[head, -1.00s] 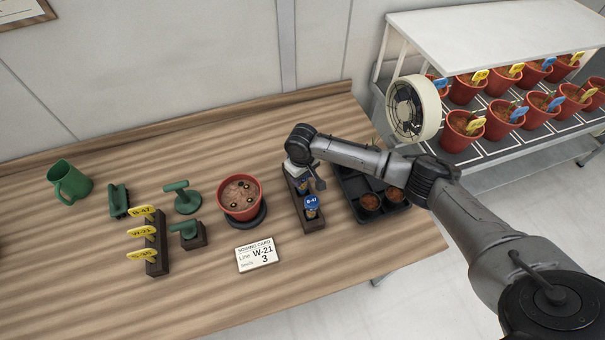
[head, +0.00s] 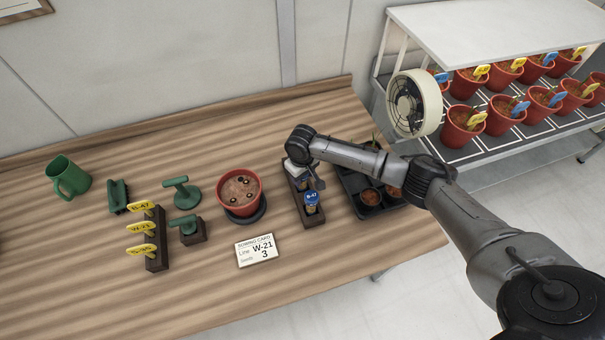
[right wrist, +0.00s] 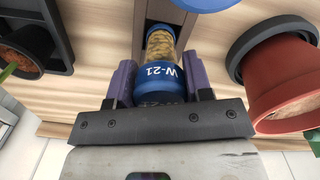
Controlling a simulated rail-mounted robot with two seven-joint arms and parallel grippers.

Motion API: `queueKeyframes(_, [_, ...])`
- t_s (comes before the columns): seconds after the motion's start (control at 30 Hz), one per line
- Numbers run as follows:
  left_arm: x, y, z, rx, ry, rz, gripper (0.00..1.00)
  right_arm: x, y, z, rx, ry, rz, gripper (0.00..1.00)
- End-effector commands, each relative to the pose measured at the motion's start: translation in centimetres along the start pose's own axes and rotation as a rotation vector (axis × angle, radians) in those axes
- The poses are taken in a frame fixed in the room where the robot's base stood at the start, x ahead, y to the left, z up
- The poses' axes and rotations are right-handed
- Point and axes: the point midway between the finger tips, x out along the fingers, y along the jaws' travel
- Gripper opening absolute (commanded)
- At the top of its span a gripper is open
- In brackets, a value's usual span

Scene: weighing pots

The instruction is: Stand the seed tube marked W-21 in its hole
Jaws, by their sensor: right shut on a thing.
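The seed tube marked W-21 (right wrist: 163,72) has a blue cap and pale seeds inside. My right gripper (right wrist: 158,66) is shut on it, with its purple fingers on either side. In the head view my right gripper (head: 299,174) is over the back part of the dark tube rack (head: 304,219). The tube is largely hidden there, and I cannot tell how far its foot is in a hole. A blue-capped tube marked B-47 (head: 311,198) stands in the front of the rack. My left gripper is not in view.
A red pot (head: 240,190) on a dark round base stands left of the rack. A black tray (head: 352,192) with small pots is close on the right.

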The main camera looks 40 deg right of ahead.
Motion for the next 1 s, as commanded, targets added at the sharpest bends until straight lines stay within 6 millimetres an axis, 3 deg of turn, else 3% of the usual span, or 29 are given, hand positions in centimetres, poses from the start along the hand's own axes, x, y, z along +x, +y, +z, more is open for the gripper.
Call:
queueKeyframes(0.17, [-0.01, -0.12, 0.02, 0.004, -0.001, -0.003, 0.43, -0.01, 0.01, 0.0, 0.0, 0.0, 0.0, 0.27])
queueKeyframes(0.2, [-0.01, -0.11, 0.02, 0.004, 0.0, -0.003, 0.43, -0.01, 0.01, 0.0, 0.0, 0.0, 0.0, 0.5])
queueKeyframes(0.47, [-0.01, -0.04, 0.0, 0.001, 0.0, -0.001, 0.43, -0.01, 0.02, 0.0, 0.0, 0.0, 0.0, 0.75])
queueKeyframes(0.63, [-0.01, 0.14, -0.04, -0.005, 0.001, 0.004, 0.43, -0.01, 0.03, 0.0, 0.001, 0.0, 0.0, 0.76])
queueKeyframes(0.87, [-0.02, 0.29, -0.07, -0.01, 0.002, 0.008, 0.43, 0.01, 0.03, 0.01, 0.001, 0.0, 0.0, 0.98])
queueKeyframes(1.0, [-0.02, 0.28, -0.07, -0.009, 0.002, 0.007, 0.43, 0.0, 0.03, 0.01, 0.001, 0.0, 0.0, 1.0])
